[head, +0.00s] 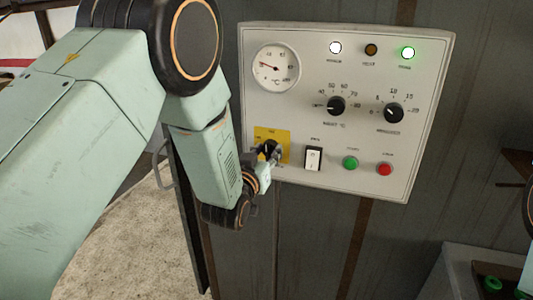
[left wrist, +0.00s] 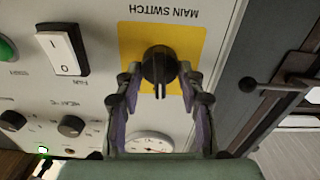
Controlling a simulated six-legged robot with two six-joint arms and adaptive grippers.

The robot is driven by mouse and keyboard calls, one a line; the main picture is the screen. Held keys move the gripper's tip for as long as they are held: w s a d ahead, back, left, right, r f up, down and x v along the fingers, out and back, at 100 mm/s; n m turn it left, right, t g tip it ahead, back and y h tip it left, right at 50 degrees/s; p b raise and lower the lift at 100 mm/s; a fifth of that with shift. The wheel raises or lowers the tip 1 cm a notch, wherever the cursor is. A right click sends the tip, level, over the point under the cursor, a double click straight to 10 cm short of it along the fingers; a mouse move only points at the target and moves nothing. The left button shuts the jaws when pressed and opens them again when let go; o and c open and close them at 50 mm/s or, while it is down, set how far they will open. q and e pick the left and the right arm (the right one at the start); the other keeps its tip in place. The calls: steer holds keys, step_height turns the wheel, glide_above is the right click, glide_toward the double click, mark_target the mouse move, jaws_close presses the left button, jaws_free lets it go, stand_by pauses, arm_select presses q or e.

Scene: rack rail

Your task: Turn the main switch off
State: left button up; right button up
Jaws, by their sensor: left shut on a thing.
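The main switch is a black rotary knob (left wrist: 158,64) on a yellow plate (left wrist: 192,42), at the lower left of a pale control panel. The plate also shows in the head view (head: 284,137), where my gripper partly covers the knob. In the left wrist view the panel is upside down, and the knob's white pointer line points down in the picture. My left gripper (left wrist: 160,78) is shut on the knob, one finger on each side; in the head view it (head: 270,156) reaches the panel from the left. My right gripper is not in view.
The panel (head: 310,115) carries a gauge (head: 276,68), two black dials, a white rocker switch (head: 313,158), a green button (head: 350,162) and a red button (head: 384,169). The white lamp (head: 335,48) and green lamp (head: 408,53) are lit; the amber lamp (head: 371,50) looks dark.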

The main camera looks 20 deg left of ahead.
arm_select(q)
steer(key=n+b, duration=0.1)
steer(key=n, duration=0.3)
steer(key=shift+a+r, duration=0.1)
steer(key=n, duration=0.5)
steer(key=shift+a+b, duration=0.1)
steer(key=shift+b, duration=0.25)
steer(key=n, duration=0.4)
steer(key=shift+b, duration=0.3)
steer(key=shift+a+f+n, duration=0.1)
steer(key=shift+f+n, duration=0.1)
steer(key=shift+n, duration=1.8)
steer(key=o, duration=1.1)
steer(key=shift+s+a, duration=0.1)
steer(key=shift+o, duration=0.2)
